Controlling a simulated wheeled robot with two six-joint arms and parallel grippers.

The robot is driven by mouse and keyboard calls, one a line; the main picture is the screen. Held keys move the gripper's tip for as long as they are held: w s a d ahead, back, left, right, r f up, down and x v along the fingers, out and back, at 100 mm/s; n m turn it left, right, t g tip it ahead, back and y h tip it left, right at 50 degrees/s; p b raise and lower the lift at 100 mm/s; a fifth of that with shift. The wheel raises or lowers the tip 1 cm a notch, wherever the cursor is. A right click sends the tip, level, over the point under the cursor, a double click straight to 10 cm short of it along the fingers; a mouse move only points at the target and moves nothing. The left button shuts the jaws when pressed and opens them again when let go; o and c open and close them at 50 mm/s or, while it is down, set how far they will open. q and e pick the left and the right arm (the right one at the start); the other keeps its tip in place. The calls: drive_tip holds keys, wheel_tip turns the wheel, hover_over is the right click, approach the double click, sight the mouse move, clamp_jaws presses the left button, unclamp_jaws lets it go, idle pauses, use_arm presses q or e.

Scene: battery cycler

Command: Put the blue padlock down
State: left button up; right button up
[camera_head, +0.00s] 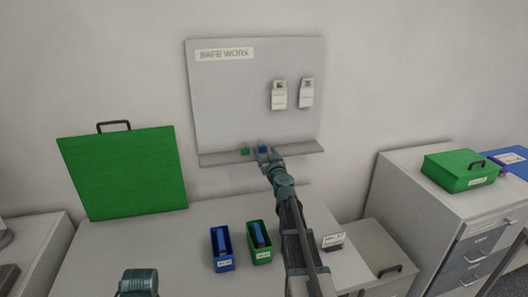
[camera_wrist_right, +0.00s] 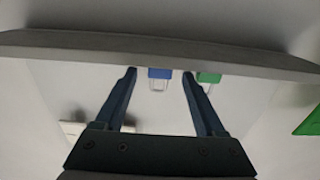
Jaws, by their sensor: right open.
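The blue padlock (camera_head: 263,149) is at the ledge (camera_head: 220,158) of the grey SAFE WORK board. In the right wrist view the blue padlock (camera_wrist_right: 159,73) shows between the fingertips, with its pale shackle pointing down the picture and a gap to each finger. My right gripper (camera_head: 264,154) is open at the ledge, and its two spread fingers also show in the right wrist view (camera_wrist_right: 159,76). A green padlock (camera_head: 244,152) stands just left of the blue one; in the right wrist view it (camera_wrist_right: 208,77) lies outside the right-hand finger. My left gripper is not in view.
Two white tags (camera_head: 279,95) hang on the board (camera_head: 225,100). A blue bin (camera_head: 222,250) and a green bin (camera_head: 259,243) stand on the table (camera_head: 180,240), near my right arm. A green panel (camera_head: 120,175) stands at left. A green case (camera_head: 458,170) sits on the right cabinet.

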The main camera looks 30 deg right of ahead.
drive_tip(key=v, duration=0.9)
drive_tip(key=shift+s, duration=0.4)
